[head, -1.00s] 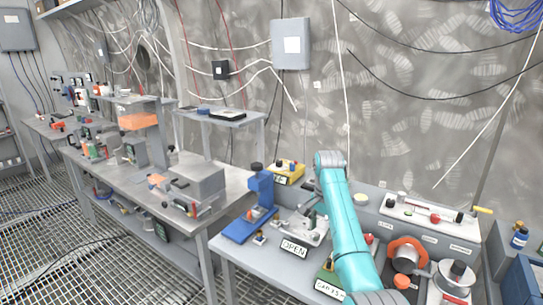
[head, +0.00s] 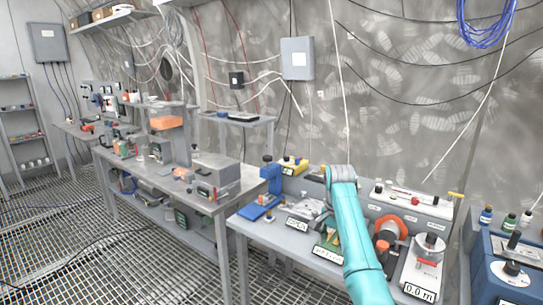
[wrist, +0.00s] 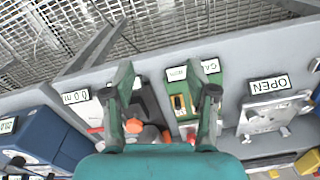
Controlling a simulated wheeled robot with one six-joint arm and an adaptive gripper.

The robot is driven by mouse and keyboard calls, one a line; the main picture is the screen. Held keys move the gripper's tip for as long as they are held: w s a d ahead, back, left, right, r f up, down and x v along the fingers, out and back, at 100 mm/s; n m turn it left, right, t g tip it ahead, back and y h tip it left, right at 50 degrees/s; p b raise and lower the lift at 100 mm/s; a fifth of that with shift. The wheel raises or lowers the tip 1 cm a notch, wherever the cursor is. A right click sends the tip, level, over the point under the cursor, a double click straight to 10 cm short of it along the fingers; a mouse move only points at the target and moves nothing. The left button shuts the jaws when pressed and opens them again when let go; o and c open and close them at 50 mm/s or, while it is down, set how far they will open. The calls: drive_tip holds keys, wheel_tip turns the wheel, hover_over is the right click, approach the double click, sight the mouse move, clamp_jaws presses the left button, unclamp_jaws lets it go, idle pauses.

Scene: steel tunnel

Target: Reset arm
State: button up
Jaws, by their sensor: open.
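My gripper (wrist: 167,88) shows in the wrist view with its two dark green fingers spread wide apart. Nothing is held between them. Below and between the fingers is a green block (wrist: 180,76) with a white label, lying on the grey bench. My teal arm (head: 355,240) rises in front of the bench in the head view, bent at its top. My gripper is hidden in the head view.
A blue case (head: 510,270) stands at right. Grating floor (head: 70,245) lies open at left.

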drive_tip(key=s+f+n+t, duration=0.15)
drive_tip(key=s+f, duration=0.25)
drive_tip(key=f, duration=0.9)
drive_tip(key=s+f+n+t, duration=0.15)
drive_tip(key=s+f, duration=0.25)
drive_tip(key=f, duration=0.9)
drive_tip(key=s+f+n+t, duration=0.1)
drive_tip(key=s+f+t, duration=0.1)
drive_tip(key=s+f, duration=0.65)
drive_tip(key=s+f+n+t, duration=0.15)
drive_tip(key=s+f, duration=0.35)
drive_tip(key=s, duration=0.6)
drive_tip(key=s+r+n+t, duration=0.1)
drive_tip(key=s+r+t, duration=0.15)
drive_tip(key=s, duration=0.95)
drive_tip(key=s+r+n+t, duration=0.15)
drive_tip(key=s+r, duration=0.25)
drive_tip(key=s, duration=0.8)
drive_tip(key=s+r+n+t, duration=0.1)
drive_tip(key=s+r+t, duration=0.1)
drive_tip(key=s+r, duration=0.5)
drive_tip(key=s+r+t, duration=0.2)
drive_tip(key=s+r, duration=0.6)
drive_tip(key=r, duration=0.8)
drive_tip(key=shift+s+n, duration=0.3)
drive_tip(key=shift+n, duration=0.1)
